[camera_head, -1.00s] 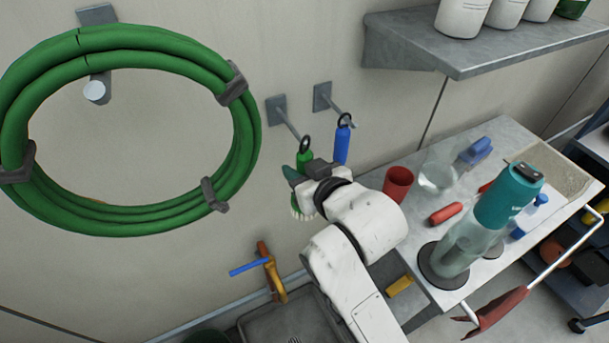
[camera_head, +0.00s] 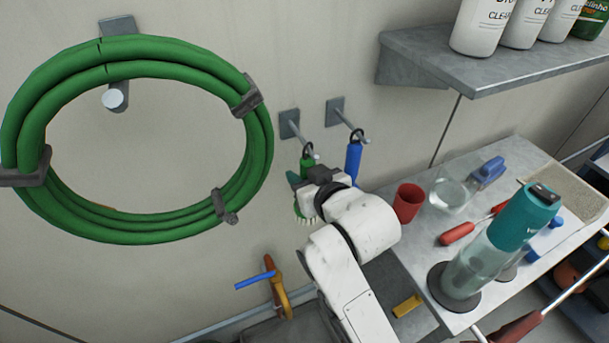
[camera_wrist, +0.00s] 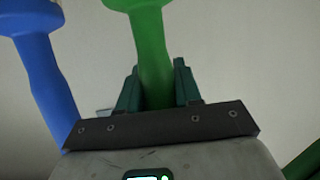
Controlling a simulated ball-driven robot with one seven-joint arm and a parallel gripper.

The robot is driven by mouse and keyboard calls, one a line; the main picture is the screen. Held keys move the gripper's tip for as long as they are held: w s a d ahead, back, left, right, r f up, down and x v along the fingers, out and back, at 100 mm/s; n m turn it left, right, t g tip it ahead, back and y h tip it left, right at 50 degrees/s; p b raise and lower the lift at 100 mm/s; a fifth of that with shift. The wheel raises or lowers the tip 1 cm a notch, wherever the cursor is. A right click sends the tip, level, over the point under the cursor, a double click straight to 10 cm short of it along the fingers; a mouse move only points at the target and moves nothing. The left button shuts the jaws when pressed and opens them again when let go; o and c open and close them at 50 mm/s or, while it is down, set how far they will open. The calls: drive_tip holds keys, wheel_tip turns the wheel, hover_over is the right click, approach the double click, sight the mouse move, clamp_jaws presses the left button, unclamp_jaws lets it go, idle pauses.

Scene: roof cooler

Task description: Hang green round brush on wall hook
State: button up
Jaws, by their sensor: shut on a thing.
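The green round brush has a green handle (camera_head: 307,163) with a dark loop at its top and pale bristles (camera_head: 303,213) below. My gripper (camera_head: 307,178) is shut on the handle, which stands roughly upright near the wall. In the wrist view the green handle (camera_wrist: 149,45) sits between the two teal fingers. The left wall hook (camera_head: 290,125) has a peg that reaches down to the loop and overlaps it. The peg's end shows just right of the loop. I cannot tell whether the peg passes through it.
A blue brush (camera_head: 353,160) hangs on the right wall hook (camera_head: 336,112), close beside my gripper. A green hose coil (camera_head: 140,228) is on the wall at left. A red cup (camera_head: 408,203) and a teal-topped bottle (camera_head: 525,215) stand on the counter at right.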

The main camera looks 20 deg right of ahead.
idle(0.4)
drive_tip(key=o, duration=1.1)
drive_tip(key=shift+o, duration=0.2)
drive_tip(key=b+v, duration=0.1)
drive_tip(key=v, duration=0.9)
drive_tip(key=shift+s, duration=0.4)
drive_tip(key=s+d+f+g, duration=0.2)
drive_tip(key=s+f+g, duration=0.2)
drive_tip(key=s+f, duration=0.3)
drive_tip(key=s+d+f+g, duration=0.3)
drive_tip(key=s+f+g, duration=0.1)
drive_tip(key=s+f, duration=0.4)
drive_tip(key=s+d+f+m+g+h, duration=0.1)
drive_tip(key=s+d+f+g, duration=0.2)
drive_tip(key=s+f, duration=0.5)
wheel_tip(320, 180, down, 2)
drive_tip(key=shift+f+g, duration=0.25)
drive_tip(key=shift+g, duration=0.45)
